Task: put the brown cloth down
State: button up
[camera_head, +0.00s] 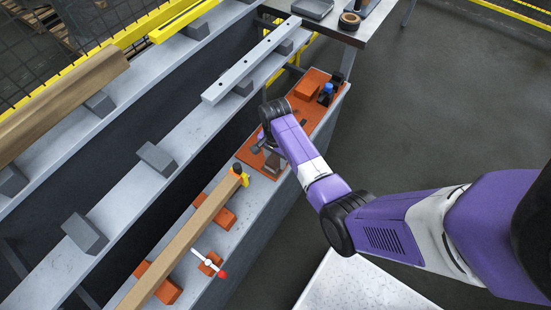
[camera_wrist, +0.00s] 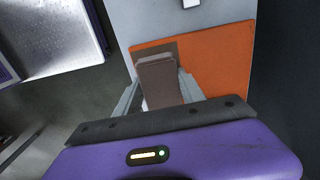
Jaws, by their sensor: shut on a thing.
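The brown cloth (camera_wrist: 158,85) is between the two fingers of my gripper (camera_wrist: 158,92) in the wrist view, and it looks folded into a narrow block. In the head view the cloth (camera_head: 271,164) shows below my gripper (camera_head: 269,148), near the front left end of an orange mat (camera_head: 318,114). In the wrist view the orange mat (camera_wrist: 222,66) lies under and to the right of the cloth. A darker brown patch lies beside the cloth there; I cannot tell if it is shadow. I cannot tell whether the cloth touches the mat.
An orange block (camera_head: 308,90) and a blue-topped bottle (camera_head: 326,94) stand on the mat's far part. A wooden bar (camera_head: 185,242) with a yellow end piece lies left of it. Grey floor is open at right.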

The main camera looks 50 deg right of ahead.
jog(key=shift+f, duration=0.3)
jog(key=o, duration=1.4)
jog(key=shift+o, duration=0.2)
jog(key=shift+r, duration=3.95)
